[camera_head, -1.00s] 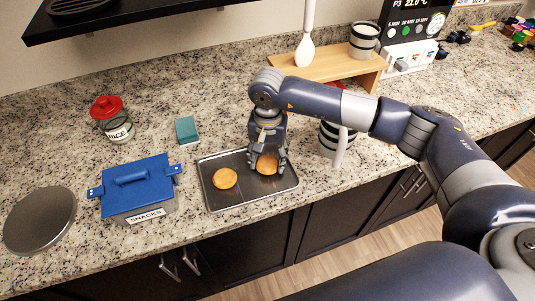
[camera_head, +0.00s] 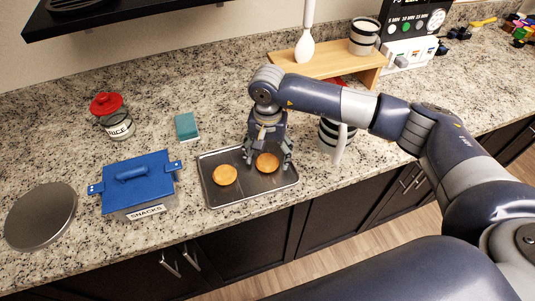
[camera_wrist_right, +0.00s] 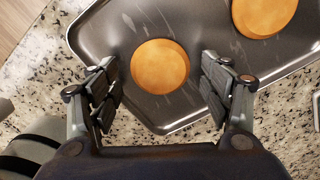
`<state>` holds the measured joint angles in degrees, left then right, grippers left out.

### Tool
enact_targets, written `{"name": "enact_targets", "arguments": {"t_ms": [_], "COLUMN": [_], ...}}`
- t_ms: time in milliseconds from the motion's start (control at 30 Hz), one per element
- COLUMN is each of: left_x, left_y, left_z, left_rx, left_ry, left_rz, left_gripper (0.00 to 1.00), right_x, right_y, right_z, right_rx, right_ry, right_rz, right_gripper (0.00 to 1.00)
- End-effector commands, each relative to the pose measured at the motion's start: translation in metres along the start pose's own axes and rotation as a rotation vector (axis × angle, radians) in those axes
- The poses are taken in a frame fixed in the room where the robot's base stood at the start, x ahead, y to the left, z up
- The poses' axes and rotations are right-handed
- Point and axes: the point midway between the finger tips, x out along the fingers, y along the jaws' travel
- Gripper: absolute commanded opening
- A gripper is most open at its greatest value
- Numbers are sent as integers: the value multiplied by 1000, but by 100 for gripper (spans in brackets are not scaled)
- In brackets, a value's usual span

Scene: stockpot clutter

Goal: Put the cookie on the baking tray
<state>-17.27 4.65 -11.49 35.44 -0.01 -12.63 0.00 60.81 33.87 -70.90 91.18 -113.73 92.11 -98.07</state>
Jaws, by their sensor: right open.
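Two round golden cookies lie flat on the dark metal baking tray (camera_head: 238,197). One cookie (camera_head: 225,175) is on the tray's left part; the other cookie (camera_head: 267,163) is on its right part, by my right gripper (camera_head: 266,164). In the right wrist view, my right gripper (camera_wrist_right: 163,88) is open, its fingers apart on either side of the nearer cookie (camera_wrist_right: 160,66) and not touching it. The farther cookie (camera_wrist_right: 264,14) is at the top right there, cut by the frame edge. My left gripper is out of view.
A blue-lidded snacks box (camera_head: 138,187) stands left of the tray, with a round grey disc (camera_head: 41,216) beyond it. A teal sponge (camera_head: 186,126) and a red-lidded rice jar (camera_head: 115,121) are behind. A striped mug (camera_head: 330,137) and wooden shelf (camera_head: 328,66) stand right.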

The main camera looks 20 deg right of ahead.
Motion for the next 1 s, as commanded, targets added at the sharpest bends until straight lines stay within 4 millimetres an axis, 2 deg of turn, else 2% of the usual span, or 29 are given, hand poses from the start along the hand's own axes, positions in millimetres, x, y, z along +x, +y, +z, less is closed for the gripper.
{"name": "enact_targets", "arguments": {"t_ms": [233,500,700,1000], "left_x": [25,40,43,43], "left_y": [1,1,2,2], "left_z": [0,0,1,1], "left_rx": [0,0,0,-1], "left_ry": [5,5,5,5], "left_rz": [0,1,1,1], "left_gripper": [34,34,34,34], "right_x": [-49,-102,-118,-120], "right_y": [-1,-1,0,0], "right_z": [-2,-1,0,0], "right_rx": [-3,-1,0,0], "right_ry": [9,5,2,1], "right_rz": [-6,-4,-2,-2], "right_gripper": [72,72,72,72]}}
